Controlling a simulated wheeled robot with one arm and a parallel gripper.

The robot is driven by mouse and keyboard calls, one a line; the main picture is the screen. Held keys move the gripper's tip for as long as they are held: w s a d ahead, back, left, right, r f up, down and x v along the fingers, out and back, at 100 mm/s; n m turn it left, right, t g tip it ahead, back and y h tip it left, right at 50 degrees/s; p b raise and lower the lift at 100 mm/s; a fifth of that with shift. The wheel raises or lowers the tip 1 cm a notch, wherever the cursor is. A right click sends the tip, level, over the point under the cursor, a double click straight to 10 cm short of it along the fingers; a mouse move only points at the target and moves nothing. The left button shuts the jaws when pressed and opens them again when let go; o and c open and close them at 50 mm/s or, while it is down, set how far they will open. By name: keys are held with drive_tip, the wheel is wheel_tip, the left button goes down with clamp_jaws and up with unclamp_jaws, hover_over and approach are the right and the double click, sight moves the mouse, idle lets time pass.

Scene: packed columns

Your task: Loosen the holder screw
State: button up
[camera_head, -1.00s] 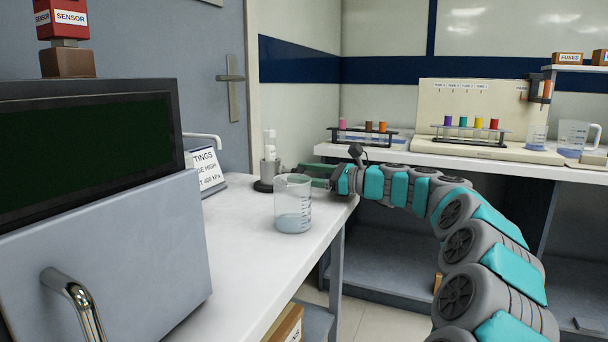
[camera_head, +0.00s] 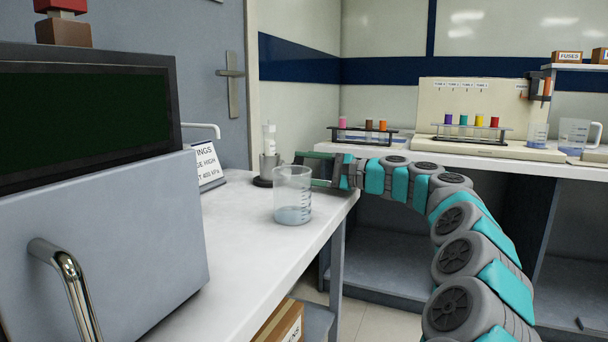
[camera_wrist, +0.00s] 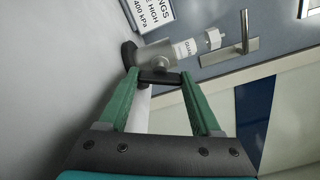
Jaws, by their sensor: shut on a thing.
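The holder (camera_head: 267,169) is a grey cylinder on a round black base, on the white bench's far part. A white column (camera_head: 269,139) stands upright in it. In the wrist view the holder (camera_wrist: 158,54) and the white column (camera_wrist: 188,47) appear tilted on their side. The holder screw (camera_wrist: 160,77) shows there as a dark bar in front of the holder. My gripper (camera_wrist: 160,80) has its two green fingers closed on the ends of this bar. In the head view my gripper (camera_head: 297,168) reaches the holder from the right; the screw is hard to make out there.
A glass beaker (camera_head: 293,197) with bluish liquid stands on the bench just in front of my gripper. A settings sign (camera_head: 207,165) stands left of the holder. A large grey cabinet (camera_head: 100,230) fills the left. Tube racks (camera_head: 470,133) stand on the back bench.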

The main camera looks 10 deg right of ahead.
drive_tip(key=n+b, duration=0.1)
drive_tip(key=n, duration=0.2)
drive_tip(key=n+b, duration=0.1)
drive_tip(key=shift+f+n+b, duration=0.25)
drive_tip(key=shift+n+b, duration=0.05)
drive_tip(key=shift+r+n+b, duration=0.1)
drive_tip(key=shift+n+b, duration=0.95)
drive_tip(key=shift+n, duration=0.75)
drive_tip(key=o, duration=1.4)
drive_tip(key=shift+r, duration=0.1)
